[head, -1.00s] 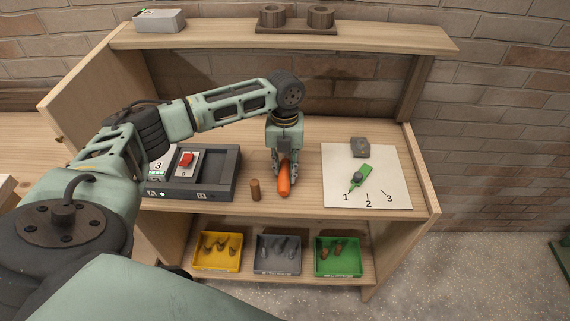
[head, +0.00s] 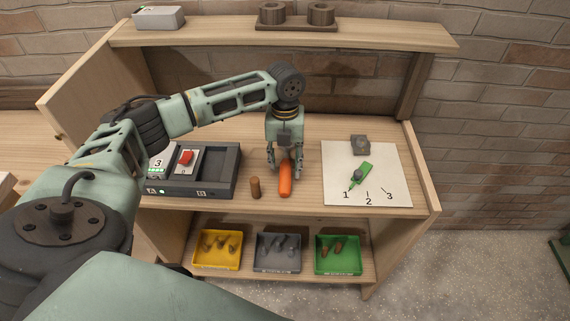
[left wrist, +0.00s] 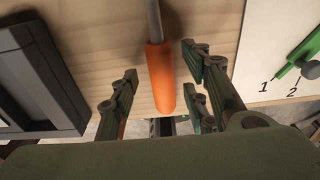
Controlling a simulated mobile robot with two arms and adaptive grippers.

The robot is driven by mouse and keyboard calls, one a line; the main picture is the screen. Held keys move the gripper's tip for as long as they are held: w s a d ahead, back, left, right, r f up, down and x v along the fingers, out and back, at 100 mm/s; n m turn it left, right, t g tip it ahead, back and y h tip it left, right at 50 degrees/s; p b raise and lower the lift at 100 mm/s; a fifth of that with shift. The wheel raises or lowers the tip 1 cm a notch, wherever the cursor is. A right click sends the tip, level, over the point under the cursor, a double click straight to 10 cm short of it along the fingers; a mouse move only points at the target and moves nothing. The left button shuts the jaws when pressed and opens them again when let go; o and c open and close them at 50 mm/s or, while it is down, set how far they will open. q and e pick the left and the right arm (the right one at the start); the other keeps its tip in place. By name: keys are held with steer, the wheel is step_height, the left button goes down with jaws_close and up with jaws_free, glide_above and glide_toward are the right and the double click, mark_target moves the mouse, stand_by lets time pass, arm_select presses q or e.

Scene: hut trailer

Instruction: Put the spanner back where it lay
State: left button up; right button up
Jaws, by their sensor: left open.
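A tool with an orange handle (head: 285,180) lies on the bench top. In the left wrist view its handle (left wrist: 160,80) has a thin grey metal shaft running away from it. I cannot make out the far end, nor tell whether it is the spanner; no other spanner shows. My left gripper (head: 285,172) is open, its fingers on either side of the handle. In the left wrist view, bare wood shows between the handle and each finger of the gripper (left wrist: 159,62). My right gripper is not in view.
A dark tray (head: 222,172) with a red switch (head: 186,157) stands left. A brown peg (head: 255,188) stands close by. Right is a white board (head: 395,165) with a green pointer (head: 361,174) near 1. Yellow (head: 217,265), grey (head: 278,268) and green (head: 338,268) bins sit below.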

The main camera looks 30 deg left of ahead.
mark_target(285, 164)
arm_select(q)
step_height(285, 164, up, 11)
steer(key=b, duration=0.1)
steer(key=shift+w+a+b, duration=0.25)
steer(key=shift+w+b, duration=0.1)
steer(key=shift+b, duration=0.05)
steer(key=shift+f, duration=0.15)
